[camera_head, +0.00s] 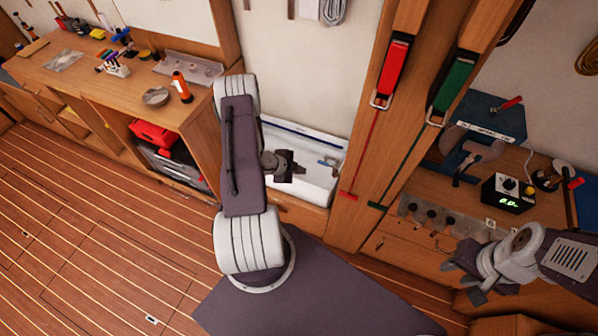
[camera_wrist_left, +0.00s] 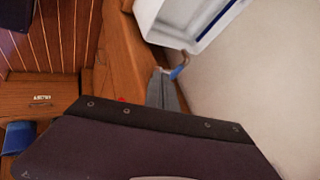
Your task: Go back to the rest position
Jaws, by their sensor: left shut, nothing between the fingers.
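My left arm rises in the middle of the head view, with its upper link upright. My left gripper (camera_head: 290,166) is shut and empty, in front of the white basin (camera_head: 312,190). A dark part of my own left arm fills the lower part of the left wrist view and hides what lies behind it. My right gripper (camera_head: 466,277) is at the lower right, in front of the drawers below the right worktop. Its dark fingers look apart, with nothing visible between them.
A left workbench (camera_head: 110,85) carries a bowl (camera_head: 156,97), an orange flashlight (camera_head: 181,87) and several tools. Red (camera_head: 393,72) and green (camera_head: 454,85) straps hang on wooden posts. A black meter (camera_head: 508,193) stands on the right worktop. The plank floor (camera_head: 90,240) at left is clear.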

